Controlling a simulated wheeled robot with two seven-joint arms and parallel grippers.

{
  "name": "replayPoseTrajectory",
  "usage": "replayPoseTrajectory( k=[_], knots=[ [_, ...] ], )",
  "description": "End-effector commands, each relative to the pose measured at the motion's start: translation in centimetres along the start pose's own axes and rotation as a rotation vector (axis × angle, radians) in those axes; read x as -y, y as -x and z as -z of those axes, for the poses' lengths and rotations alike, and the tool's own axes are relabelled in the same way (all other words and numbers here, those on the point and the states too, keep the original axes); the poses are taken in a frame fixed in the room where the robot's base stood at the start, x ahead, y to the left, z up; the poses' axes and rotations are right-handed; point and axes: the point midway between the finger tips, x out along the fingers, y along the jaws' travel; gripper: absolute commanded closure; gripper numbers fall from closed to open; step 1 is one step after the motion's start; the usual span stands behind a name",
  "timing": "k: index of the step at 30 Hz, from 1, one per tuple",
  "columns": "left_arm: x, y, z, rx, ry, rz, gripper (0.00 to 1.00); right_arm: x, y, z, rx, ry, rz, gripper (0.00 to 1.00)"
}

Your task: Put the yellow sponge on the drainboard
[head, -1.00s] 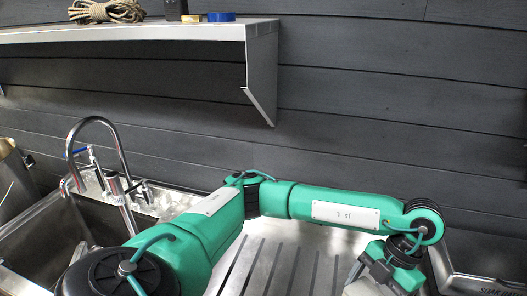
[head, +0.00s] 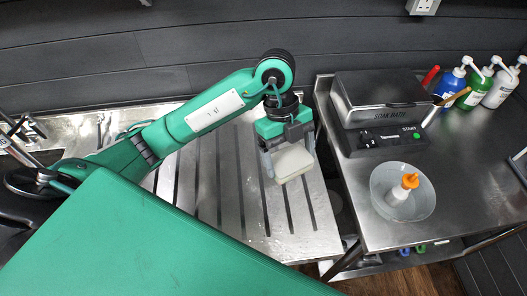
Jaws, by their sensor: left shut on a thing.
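The sponge (head: 294,164) is a pale, cream-yellow block in the head view. My left gripper (head: 287,152) is shut on it, with one finger on each side, pointing down. Gripper and sponge are over the right part of the drainboard (head: 323,230), a grooved steel surface with long dark slots. I cannot tell whether the sponge's underside touches the steel. The gripper hides the sponge's far edge. My right gripper is not in view.
A sink with a tap (head: 28,130) is at the left. Right of a gap stands a steel counter (head: 463,200) with a soak bath (head: 385,105), a bowl (head: 380,205) holding an orange-capped bottle (head: 402,188), and pump bottles (head: 498,88). The drainboard's front part is clear.

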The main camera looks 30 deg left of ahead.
Motion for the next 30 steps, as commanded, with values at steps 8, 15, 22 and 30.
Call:
replayPoseTrajectory(
  k=[8,15,22,30],
  knots=[
    [-0.2,-5.8,-2.3,-0.003,0.004,-0.009,0.4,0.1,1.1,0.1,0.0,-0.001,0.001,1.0],
    [-0.2,-11.5,-4.7,-0.002,0.003,-0.007,0.4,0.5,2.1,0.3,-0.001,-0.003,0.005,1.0],
    [-0.1,-14.1,-5.8,-0.001,-0.001,-0.003,0.4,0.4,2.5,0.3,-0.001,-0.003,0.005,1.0],
    [-0.1,-16.8,-6.9,-0.002,0.002,-0.006,0.4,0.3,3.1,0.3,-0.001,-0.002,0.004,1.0]
  ],
)
